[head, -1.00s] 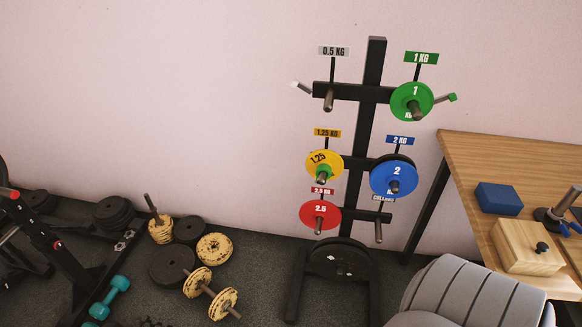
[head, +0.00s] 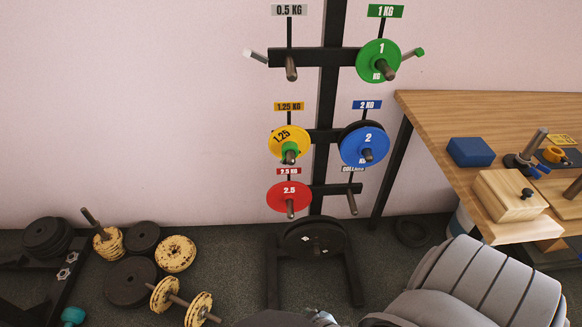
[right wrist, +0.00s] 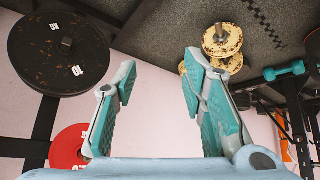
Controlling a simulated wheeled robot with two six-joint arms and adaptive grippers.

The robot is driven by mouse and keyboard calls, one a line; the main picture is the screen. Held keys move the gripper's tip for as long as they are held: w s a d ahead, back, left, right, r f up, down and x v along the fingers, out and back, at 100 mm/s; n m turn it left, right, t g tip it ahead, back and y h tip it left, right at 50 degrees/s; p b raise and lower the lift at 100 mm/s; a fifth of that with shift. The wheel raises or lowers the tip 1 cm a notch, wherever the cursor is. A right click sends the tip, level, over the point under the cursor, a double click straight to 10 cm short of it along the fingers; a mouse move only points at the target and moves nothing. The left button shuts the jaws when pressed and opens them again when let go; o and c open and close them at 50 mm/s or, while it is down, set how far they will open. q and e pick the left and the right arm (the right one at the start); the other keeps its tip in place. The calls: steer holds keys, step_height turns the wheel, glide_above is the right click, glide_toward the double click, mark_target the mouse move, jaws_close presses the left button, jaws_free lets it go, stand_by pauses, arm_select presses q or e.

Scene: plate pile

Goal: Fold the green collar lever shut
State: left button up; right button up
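A small green collar (head: 290,149) sits around the peg in front of the yellow 1.25 plate (head: 280,139) on the black plate rack. Its lever is too small in the head view to tell its angle. My right gripper (right wrist: 157,85) is open and empty in the right wrist view, with its teal-padded fingers spread apart. The green collar does not show in that view. The red 2.5 plate (right wrist: 68,146) shows past the fingers at the lower left there. My left gripper is in neither view.
The rack also holds a green 1 plate (head: 371,60), a blue 2 plate (head: 358,143) and a red 2.5 plate (head: 280,195). A wooden table (head: 440,125) with a blue block (head: 471,152) stands right. Dumbbells and loose plates lie on the floor at the left.

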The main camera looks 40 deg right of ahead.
steer(key=w+r+t+b, duration=0.3)
steer(key=w+t+b, duration=0.1)
steer(key=w, duration=0.8)
steer(key=m+t+h+b, duration=0.4)
steer(key=m+h+b, duration=0.85)
steer(key=b, duration=0.25)
glide_toward(284, 164)
steer(key=shift+h, duration=0.45)
steer(key=x, duration=0.1)
steer(key=b+x, duration=0.1)
steer(key=x, duration=0.2)
steer(key=shift+w+d+f+b, duration=0.1)
steer(key=shift+w+f+b, duration=0.2)
steer(key=shift+b, duration=0.1)
steer(key=shift+p+x, duration=0.65)
steer(key=shift+x, duration=0.3)
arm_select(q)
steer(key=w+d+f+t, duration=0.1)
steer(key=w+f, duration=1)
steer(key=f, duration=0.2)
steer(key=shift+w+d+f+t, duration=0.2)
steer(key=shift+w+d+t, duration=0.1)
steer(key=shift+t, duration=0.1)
arm_select(e)
steer(key=shift+x, duration=0.9)
